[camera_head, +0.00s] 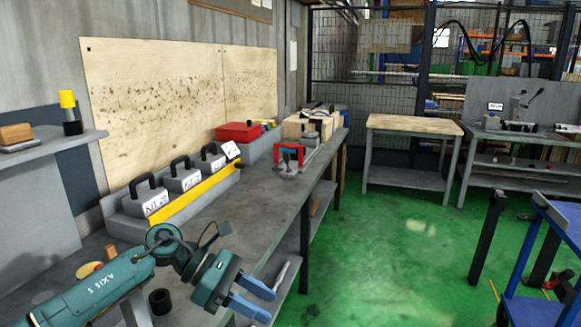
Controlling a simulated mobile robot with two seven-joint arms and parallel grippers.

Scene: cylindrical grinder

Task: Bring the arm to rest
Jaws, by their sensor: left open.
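My left arm comes in from the bottom left of the head view, teal with a marking on its link. Its gripper (262,301) has two blue fingers that are spread apart with nothing between them. It is in front of the near end of the grey workbench (262,203), by its front edge. I cannot tell the exact height of the fingers over the bench edge. My right gripper is not in view.
Grey boxes with black handles (183,176) stand along the wall behind a yellow strip (195,194). A red box (239,132) sits further back. A black cylinder (160,301) is near my arm. Green floor (390,250) is open to the right, with a blue table (560,225) at the right edge.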

